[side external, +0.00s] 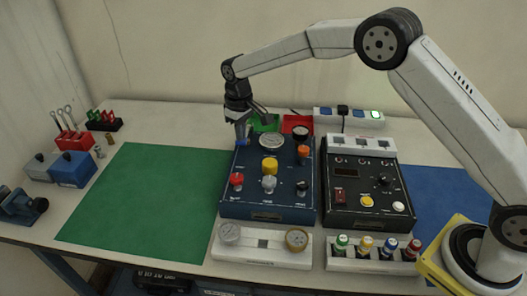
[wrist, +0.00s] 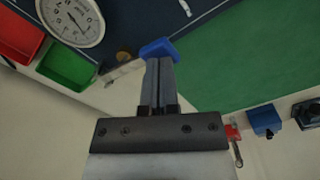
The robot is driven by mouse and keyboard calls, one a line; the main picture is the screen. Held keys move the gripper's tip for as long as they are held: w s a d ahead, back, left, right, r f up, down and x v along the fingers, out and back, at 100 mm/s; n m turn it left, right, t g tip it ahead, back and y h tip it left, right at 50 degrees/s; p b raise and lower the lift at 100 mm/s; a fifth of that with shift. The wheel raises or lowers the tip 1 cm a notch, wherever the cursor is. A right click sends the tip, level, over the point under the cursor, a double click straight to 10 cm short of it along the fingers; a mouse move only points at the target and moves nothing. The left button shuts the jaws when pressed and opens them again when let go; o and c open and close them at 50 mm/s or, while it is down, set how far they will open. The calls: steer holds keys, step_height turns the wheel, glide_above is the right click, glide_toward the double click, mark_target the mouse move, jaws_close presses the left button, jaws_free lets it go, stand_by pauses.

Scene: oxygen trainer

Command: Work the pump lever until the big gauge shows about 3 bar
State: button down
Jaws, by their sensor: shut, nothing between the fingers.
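The dark blue trainer panel (side external: 290,209) stands mid-table. The big round white gauge (side external: 271,141) is at its back; it shows larger in the wrist view (wrist: 72,20), but its reading is too small to tell. My gripper (wrist: 160,60) is shut and empty. Its fingertips are at the blue grip, overlapping it in view; whether they touch cannot be told.
Green (side external: 265,122) and red (side external: 297,123) trays stand behind the panel. A black control box (side external: 368,212) stands to its right. Coloured knobs, including a yellow one (side external: 270,166), rise from the panel. The green mat (side external: 150,200) on the left is clear.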

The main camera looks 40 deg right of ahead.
mark_target(242, 143)
steer(key=shift+f, duration=1.9)
steer(key=shift+r, duration=0.1)
